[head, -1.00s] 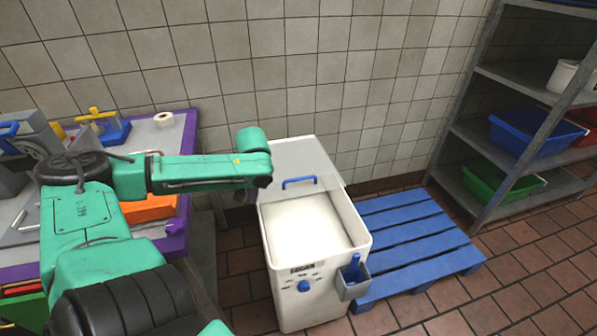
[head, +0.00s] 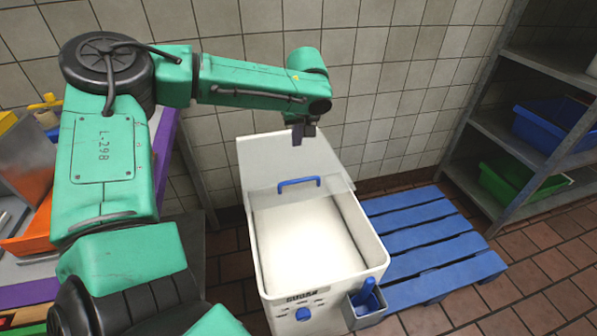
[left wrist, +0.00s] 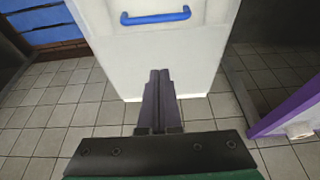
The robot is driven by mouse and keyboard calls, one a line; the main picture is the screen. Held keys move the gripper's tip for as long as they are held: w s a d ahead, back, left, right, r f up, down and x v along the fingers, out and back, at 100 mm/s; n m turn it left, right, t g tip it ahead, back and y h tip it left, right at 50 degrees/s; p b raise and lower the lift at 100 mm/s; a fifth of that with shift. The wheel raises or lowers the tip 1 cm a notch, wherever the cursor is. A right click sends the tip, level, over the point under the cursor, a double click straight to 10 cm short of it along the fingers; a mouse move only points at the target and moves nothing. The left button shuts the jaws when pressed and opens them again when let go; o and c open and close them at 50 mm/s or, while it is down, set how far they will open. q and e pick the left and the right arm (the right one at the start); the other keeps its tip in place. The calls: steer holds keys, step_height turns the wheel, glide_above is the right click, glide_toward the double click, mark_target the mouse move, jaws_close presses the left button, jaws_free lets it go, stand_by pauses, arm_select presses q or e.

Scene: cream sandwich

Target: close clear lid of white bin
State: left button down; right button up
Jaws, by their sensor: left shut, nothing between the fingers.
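The white bin (head: 268,262) stands on the floor, open at the top with pale contents inside. Its clear lid (head: 265,160) is raised and leans back at the bin's rear, near the tiled wall. A blue handle (head: 299,182) crosses the lid, and it also shows at the top of the left wrist view (left wrist: 155,16). My left gripper (head: 304,133) is above the lid's upper edge in the head view. In the left wrist view its dark fingers (left wrist: 158,85) are together and empty, overlapping the lid's edge; I cannot tell whether they touch it. My right gripper is not in view.
A blue pallet (head: 425,240) lies right of the bin. A grey shelf rack (head: 490,140) with blue and green tubs stands farther right. A purple-edged table (head: 165,145) is at the left. A small grey holder (head: 368,310) is on the bin's front right.

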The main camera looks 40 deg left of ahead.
arm_select(q)
steer(key=f, duration=0.1)
glide_above(298, 186)
steer(key=w+a, duration=0.2)
steer(key=a, duration=0.1)
step_height(298, 186, down, 9)
steer(key=shift+a+f, duration=0.1)
steer(key=shift+s+d+f, duration=0.3)
steer(key=shift+s+d, duration=0.1)
steer(key=shift+d, duration=0.25)
steer(key=shift+s+d+f, duration=0.25)
steer(key=shift+s+d, duration=0.1)
steer(key=shift+d, duration=0.25)
steer(key=shift+s+d+p, duration=0.25)
steer(key=shift+d+p, duration=0.05)
steer(key=shift+f, duration=0.1)
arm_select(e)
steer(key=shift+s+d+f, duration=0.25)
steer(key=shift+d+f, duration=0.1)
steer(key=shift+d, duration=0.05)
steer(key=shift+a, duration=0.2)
